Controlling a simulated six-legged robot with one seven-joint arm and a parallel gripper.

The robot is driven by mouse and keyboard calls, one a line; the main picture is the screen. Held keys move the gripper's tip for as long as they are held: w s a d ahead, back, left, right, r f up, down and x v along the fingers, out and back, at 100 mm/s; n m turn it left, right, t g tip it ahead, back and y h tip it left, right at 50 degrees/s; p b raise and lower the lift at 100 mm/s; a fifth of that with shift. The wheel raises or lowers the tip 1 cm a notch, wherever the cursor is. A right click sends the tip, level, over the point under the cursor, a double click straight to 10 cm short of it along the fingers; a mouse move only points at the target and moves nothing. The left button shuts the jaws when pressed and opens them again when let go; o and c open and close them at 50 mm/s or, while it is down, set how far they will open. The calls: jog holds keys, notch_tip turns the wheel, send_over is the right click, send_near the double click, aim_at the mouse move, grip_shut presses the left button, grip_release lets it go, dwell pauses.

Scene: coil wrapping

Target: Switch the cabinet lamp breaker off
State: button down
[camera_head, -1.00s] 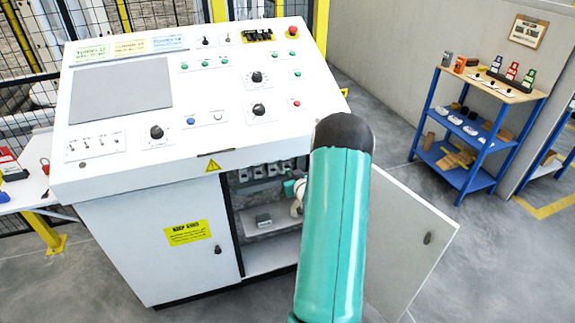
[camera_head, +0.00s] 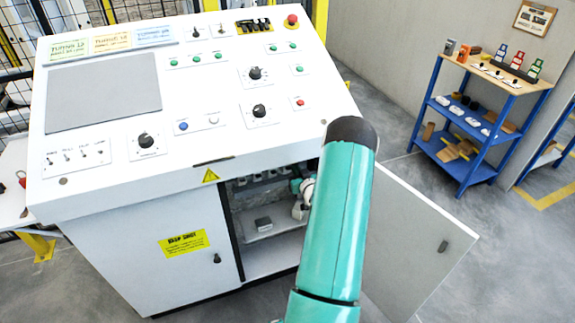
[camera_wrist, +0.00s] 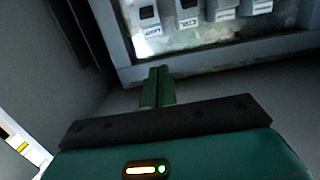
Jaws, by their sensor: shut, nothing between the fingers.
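A row of breakers (camera_wrist: 187,12) shows along the top of the wrist view, set in a grey-framed panel, with switches and white labels. The leftmost one in view (camera_wrist: 150,13) has a dark switch window; its label is too blurred to read surely. My gripper (camera_wrist: 158,72) has its green fingers shut and empty, just below the panel's lower frame edge and apart from the breakers. In the head view the breakers (camera_head: 262,177) show small and partly hidden inside the open cabinet (camera_head: 225,245). My wrist (camera_head: 303,192) is inside it; my arm hides part of the opening.
The cabinet door (camera_head: 420,235) stands open at the right, close to my arm. The sloped control console (camera_head: 190,165) overhangs the opening. A blue shelf cart (camera_head: 470,145) stands farther right.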

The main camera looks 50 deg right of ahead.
send_over(289, 169)
jog(key=shift+w+f, duration=0.15)
jog(key=shift+f, duration=0.65)
jog(key=f, duration=0.1)
jog(key=s+f, duration=0.1)
jog(key=f, duration=0.1)
jog(key=shift+s+a+f, duration=0.25)
jog(key=shift+s+a, duration=0.05)
jog(key=shift+a, duration=0.05)
jog(key=shift+s+a+f+t+h, duration=0.15)
jog(key=shift+f+t+h, duration=0.2)
jog(key=shift+t, duration=0.2)
jog(key=shift+s+a+f+t+h, duration=0.1)
jog(key=shift+f+t+h, duration=0.1)
jog(key=shift+t+h, duration=0.3)
jog(key=f+t+h, duration=0.1)
jog(key=f+t, duration=0.1)
jog(key=t, duration=0.1)
jog(key=shift+s+a+h, duration=0.1)
jog(key=shift+s+h, duration=0.15)
jog(key=shift+h, duration=0.1)
jog(key=shift+r, duration=0.3)
